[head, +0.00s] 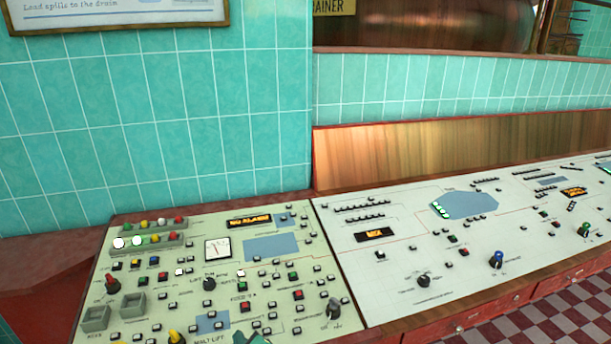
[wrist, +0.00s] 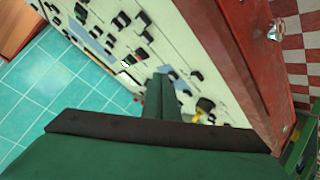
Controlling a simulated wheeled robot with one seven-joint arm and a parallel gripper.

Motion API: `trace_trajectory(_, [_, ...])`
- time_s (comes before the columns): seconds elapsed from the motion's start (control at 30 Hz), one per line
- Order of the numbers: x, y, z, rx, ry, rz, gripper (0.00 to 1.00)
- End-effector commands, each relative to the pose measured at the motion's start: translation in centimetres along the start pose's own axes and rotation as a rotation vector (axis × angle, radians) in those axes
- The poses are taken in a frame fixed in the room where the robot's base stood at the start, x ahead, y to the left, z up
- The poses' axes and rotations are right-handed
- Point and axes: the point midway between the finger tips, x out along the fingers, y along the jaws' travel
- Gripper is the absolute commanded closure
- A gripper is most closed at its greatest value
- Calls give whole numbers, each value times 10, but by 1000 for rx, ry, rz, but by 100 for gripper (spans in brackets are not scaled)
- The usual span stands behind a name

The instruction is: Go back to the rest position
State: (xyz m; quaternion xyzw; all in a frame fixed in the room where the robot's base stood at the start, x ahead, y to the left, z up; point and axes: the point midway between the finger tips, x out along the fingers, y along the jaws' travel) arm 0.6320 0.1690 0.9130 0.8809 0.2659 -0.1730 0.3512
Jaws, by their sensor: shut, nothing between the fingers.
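My gripper (wrist: 163,84) shows in the wrist view as dark green fingers that lie together, shut with nothing between them. Its tips are over the cream control panel (wrist: 95,12), close to its buttons; I cannot tell whether they touch it. In the head view a small dark green tip at the bottom edge, beside the "MALT LIFT" lettering, looks like part of my gripper (head: 252,339). The rest of the arm is out of that view. A yellow knob (wrist: 204,104) is just right of the fingers in the wrist view.
The left console panel (head: 190,285) carries several buttons, knobs and lamps. The right panel (head: 400,285) has a blue knob (head: 497,259) and a black knob (head: 423,280) standing up. Red drawers (head: 500,312) line its front. A teal tiled wall (head: 160,120) stands behind.

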Motion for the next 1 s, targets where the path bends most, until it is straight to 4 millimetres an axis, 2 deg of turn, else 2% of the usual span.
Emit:
trace_trajectory(0.17, [-14, -29, 44, 125, 0, 43, 100])
trace_trajectory(0.47, [-59, -68, 113, 332, 5, 152, 100])
trace_trajectory(0.77, [-128, -108, 166, 504, 21, 257, 100])
trace_trajectory(1.0, [-195, -131, 194, 614, 42, 339, 100])
